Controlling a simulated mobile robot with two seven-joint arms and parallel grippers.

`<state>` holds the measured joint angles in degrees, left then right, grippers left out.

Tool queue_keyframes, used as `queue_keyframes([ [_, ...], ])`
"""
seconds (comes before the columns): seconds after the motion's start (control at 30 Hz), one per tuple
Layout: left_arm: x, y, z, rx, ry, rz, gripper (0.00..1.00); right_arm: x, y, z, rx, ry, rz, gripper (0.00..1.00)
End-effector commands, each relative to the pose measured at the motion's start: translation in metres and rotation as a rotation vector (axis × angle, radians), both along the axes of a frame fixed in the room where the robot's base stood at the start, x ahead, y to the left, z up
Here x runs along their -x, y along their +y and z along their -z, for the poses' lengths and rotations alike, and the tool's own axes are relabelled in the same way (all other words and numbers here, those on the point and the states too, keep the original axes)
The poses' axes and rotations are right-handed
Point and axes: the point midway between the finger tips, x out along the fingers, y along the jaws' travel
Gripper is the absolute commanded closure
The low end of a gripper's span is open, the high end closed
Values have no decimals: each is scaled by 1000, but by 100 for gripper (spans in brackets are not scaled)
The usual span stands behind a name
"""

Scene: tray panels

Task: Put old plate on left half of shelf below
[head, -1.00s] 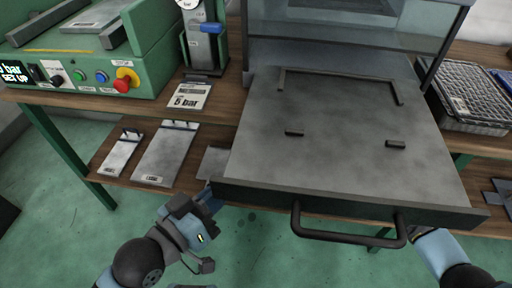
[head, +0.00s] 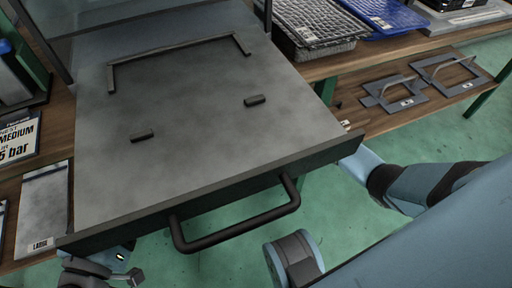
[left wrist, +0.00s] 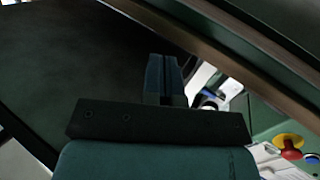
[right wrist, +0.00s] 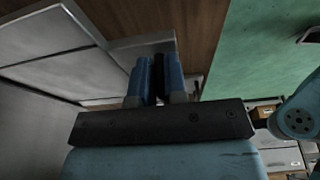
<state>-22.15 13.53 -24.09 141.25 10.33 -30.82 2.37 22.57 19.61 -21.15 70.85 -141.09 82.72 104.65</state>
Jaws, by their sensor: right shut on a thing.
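A grey plate (right wrist: 140,48), which I take to be the old plate, lies against my right fingertips in the right wrist view. My right gripper (right wrist: 156,78) is shut on its edge, close to a wooden shelf surface. In the head view the pulled-out drawer hides these fingertips and most of the plate. The wooden shelf below (head: 375,118) shows at the right; its left part holds a grey plate marked LARGE (head: 43,208). My left gripper (left wrist: 163,80) looks shut and empty, at the drawer's lower left, mostly hidden in the head view.
The pulled-out drawer (head: 190,130) with its dark handle (head: 235,225) covers the middle of the shelf below. Two grey frames with handles (head: 395,92) (head: 445,75) lie on the shelf's right part. Wire baskets (head: 315,28) stand above. Green floor is clear at right.

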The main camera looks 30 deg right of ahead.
Motion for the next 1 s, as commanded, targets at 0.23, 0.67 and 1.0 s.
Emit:
queue_keyframes([
  [0.23,-11,7,1,-71,-124,-4,100,-1,0,39,-2,-3,1,100],
  [0.67,-23,13,-4,-152,-264,-9,100,-1,0,76,-1,-3,0,100],
  [1.0,-20,13,-4,-151,-258,-9,100,1,0,78,1,2,0,62],
])
